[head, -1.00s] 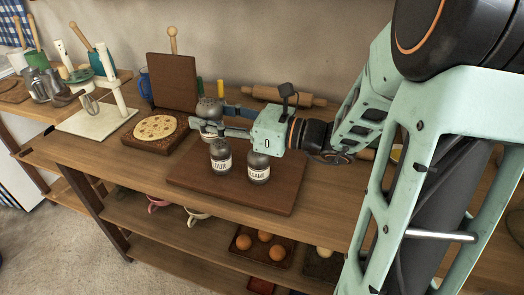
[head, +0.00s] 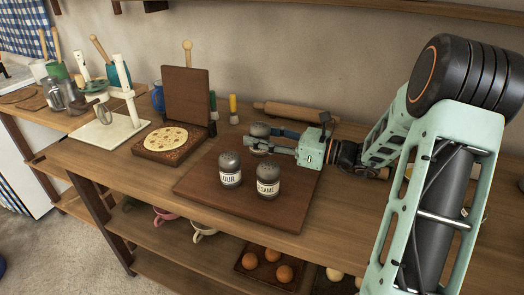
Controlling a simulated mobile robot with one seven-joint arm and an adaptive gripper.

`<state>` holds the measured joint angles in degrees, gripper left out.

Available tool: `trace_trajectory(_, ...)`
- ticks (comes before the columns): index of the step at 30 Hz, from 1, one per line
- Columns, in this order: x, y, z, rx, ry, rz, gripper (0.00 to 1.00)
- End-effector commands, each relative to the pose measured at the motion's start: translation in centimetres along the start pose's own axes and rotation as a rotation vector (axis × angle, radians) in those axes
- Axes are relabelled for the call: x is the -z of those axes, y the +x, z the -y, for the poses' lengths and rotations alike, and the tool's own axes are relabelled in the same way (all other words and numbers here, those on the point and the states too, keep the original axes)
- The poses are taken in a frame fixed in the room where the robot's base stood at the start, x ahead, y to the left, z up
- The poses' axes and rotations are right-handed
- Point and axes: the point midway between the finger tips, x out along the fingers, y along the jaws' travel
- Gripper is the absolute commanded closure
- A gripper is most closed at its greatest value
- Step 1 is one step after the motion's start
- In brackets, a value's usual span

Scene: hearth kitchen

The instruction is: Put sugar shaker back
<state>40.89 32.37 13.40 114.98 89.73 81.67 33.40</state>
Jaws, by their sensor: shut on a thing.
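A grey-topped shaker (head: 260,129) shows at the back of the dark brown board (head: 215,195) in the head view. My gripper (head: 257,145) is shut on it from the right. The gripper hides most of its body, and its label cannot be read, so I cannot confirm it is the sugar shaker. I cannot tell whether its base touches the board. Two similar shakers stand upright in front of it on the board: one labelled "OUR" (head: 230,170) and one whose label ends in "SAME" (head: 268,181).
A flatbread on a hinged wooden press (head: 187,93) stands left of the board. The board's front is clear.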

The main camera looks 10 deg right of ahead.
Motion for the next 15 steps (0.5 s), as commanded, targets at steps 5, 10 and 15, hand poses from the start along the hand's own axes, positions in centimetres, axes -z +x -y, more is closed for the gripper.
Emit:
trace_trajectory(5, 0.9, -0.2, 0.7, 0.0, 0.0, 0.001, 0.88)
trace_trajectory(10, 3.5, -0.2, 1.1, -0.001, 0.004, 0.001, 0.88)
trace_trajectory(15, 4.4, -0.2, 1.1, -0.001, 0.0, 0.001, 0.88)
